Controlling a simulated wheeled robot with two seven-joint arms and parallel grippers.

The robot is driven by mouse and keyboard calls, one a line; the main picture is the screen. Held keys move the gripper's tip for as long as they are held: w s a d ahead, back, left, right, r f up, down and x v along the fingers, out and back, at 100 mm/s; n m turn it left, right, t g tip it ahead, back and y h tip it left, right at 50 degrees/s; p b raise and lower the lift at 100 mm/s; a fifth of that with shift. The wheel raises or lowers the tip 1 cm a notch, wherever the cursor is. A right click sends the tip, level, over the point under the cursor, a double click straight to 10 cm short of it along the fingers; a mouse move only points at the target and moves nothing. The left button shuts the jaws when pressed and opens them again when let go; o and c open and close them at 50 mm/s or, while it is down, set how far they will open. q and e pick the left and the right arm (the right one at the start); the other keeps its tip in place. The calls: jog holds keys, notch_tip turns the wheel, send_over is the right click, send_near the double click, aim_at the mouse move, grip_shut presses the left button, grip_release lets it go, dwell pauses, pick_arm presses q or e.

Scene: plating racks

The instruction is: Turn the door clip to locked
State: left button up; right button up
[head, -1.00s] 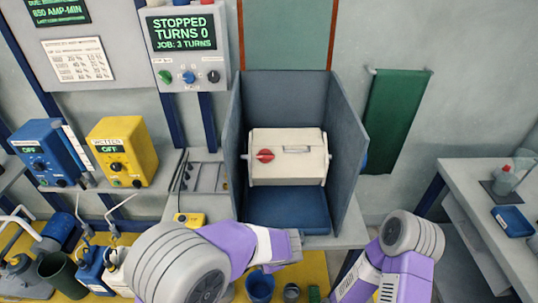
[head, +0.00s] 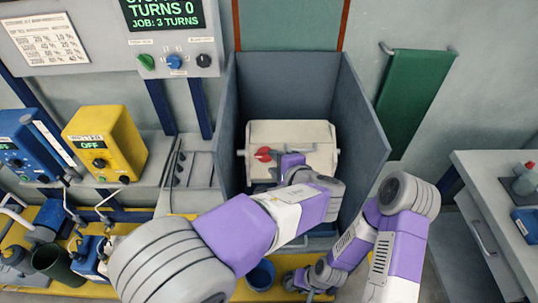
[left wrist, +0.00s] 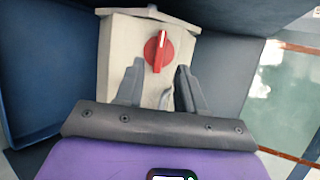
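The door clip (head: 263,154) is a round red knob on the front of a cream box-shaped barrel (head: 292,131), which sits inside a grey-blue booth. In the left wrist view the red knob (left wrist: 158,52) has a raised bar with a white line, upright in that picture. My left gripper (head: 276,164) is at the barrel's front, close to the knob. Its two fingers (left wrist: 160,74) are apart, pointing at the knob with one to each side; contact cannot be told. My right gripper (head: 294,281) is low, below the booth, and its fingers are too unclear to read.
The booth's side walls (head: 362,125) stand close on both sides of the barrel. A control box (head: 172,62) shows 0 turns, job 3 turns. A yellow unit (head: 103,140) and a blue unit (head: 28,150) stand at left. A grey bench (head: 500,240) is at right.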

aim_at(266, 157)
pick_arm(q)
jog(key=shift+x, duration=2.25)
jog(key=shift+c, duration=0.4)
grip_shut()
